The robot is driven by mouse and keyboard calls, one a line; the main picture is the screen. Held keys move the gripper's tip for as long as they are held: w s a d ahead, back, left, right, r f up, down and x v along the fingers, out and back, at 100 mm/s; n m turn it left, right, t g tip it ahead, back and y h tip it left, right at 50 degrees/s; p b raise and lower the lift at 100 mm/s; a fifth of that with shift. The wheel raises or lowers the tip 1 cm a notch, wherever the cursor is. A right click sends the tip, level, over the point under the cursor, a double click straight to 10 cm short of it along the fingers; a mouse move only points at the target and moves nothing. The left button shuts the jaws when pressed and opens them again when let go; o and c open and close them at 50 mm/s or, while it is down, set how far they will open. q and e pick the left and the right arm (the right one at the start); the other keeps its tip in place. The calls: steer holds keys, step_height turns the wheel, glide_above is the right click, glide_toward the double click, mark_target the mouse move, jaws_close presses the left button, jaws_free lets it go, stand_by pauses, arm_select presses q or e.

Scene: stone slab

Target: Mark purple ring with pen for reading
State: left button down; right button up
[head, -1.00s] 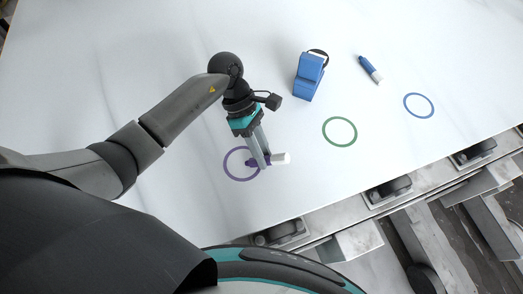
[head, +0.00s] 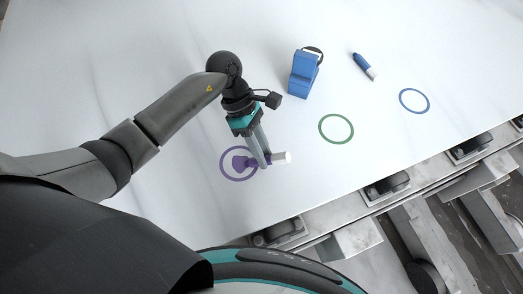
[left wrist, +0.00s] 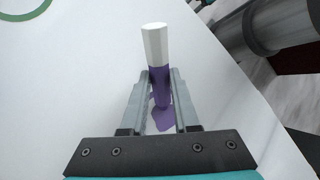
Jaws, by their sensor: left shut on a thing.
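The purple ring (head: 221,164) is drawn on the white slab, partly covered by my left gripper. My left gripper (head: 264,160) is shut on a marker pen (head: 282,157) with a white end and a purple body. A solid purple blot (head: 239,162) shows inside the ring. In the left wrist view the pen (left wrist: 156,45) sits between both fingers, with the purple blot (left wrist: 163,119) below it on the slab. The pen's tip is hard to make out. My right gripper is out of view.
A green ring (head: 321,129) and a blue ring (head: 401,101) lie to the right. The slab's front edge (head: 372,168) runs diagonally past metal fittings.

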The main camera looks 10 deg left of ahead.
arm_select(q)
steer(key=shift+r+p, duration=2.5)
steer(key=shift+r, duration=1.1)
steer(key=shift+f, duration=0.1)
steer(key=shift+d, duration=0.1)
